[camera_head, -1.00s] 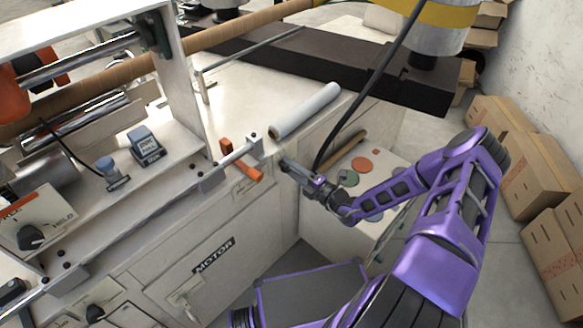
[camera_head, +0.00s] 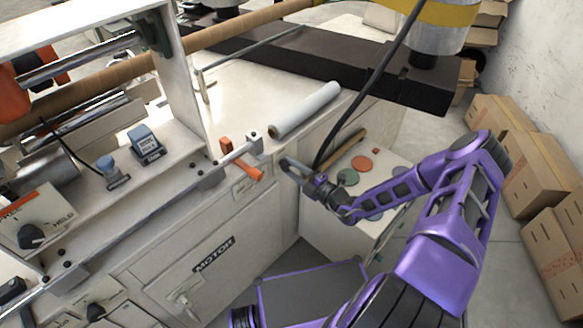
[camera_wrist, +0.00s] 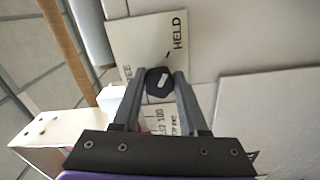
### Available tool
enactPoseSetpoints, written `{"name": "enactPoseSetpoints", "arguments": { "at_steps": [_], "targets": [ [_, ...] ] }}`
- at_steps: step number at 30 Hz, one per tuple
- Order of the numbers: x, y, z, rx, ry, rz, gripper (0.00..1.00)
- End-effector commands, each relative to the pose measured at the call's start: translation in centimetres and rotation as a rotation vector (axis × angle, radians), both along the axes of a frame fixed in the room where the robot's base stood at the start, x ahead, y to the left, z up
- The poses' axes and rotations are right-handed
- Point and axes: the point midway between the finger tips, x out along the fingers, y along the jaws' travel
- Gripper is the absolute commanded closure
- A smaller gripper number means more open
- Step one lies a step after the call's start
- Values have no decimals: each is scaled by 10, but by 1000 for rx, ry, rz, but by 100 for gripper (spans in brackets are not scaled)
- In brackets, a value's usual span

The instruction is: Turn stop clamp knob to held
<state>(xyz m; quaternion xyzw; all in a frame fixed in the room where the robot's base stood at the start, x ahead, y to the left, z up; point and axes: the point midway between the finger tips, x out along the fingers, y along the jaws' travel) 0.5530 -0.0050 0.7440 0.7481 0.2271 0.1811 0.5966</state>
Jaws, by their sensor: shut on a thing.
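In the wrist view, a black knob (camera_wrist: 157,84) with a pale pointer bar sits on a cream plate (camera_wrist: 138,42). The plate carries the word HELD on its right side and a partly hidden word ending in EE on its left. My gripper (camera_wrist: 160,73) is shut on the knob, one dark finger on each side. The pale bar lies at a slight slant, but I cannot tell exactly which mark it points to. In the head view, my gripper (camera_head: 287,165) is at the machine's right front corner; the knob is hidden there.
An orange handle (camera_head: 245,172) and a pale roll (camera_head: 305,110) are close to my gripper. A cabinet (camera_head: 320,225) with coloured discs stands at the right. Another black knob (camera_head: 30,236) is on a plate at far left. Cartons (camera_head: 550,215) line the wall.

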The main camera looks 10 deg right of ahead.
Motion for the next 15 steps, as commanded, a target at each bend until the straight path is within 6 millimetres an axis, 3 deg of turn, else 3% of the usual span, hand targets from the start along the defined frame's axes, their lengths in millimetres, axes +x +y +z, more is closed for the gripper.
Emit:
{"name": "enactPoseSetpoints", "arguments": {
  "at_steps": [1,6,15],
  "targets": [
    [-1,0,-2,2,5,1,55],
    [-1,0,-1,1,3,0,27],
    [-1,-1,0,-1,1,-1,27]
  ]
}}
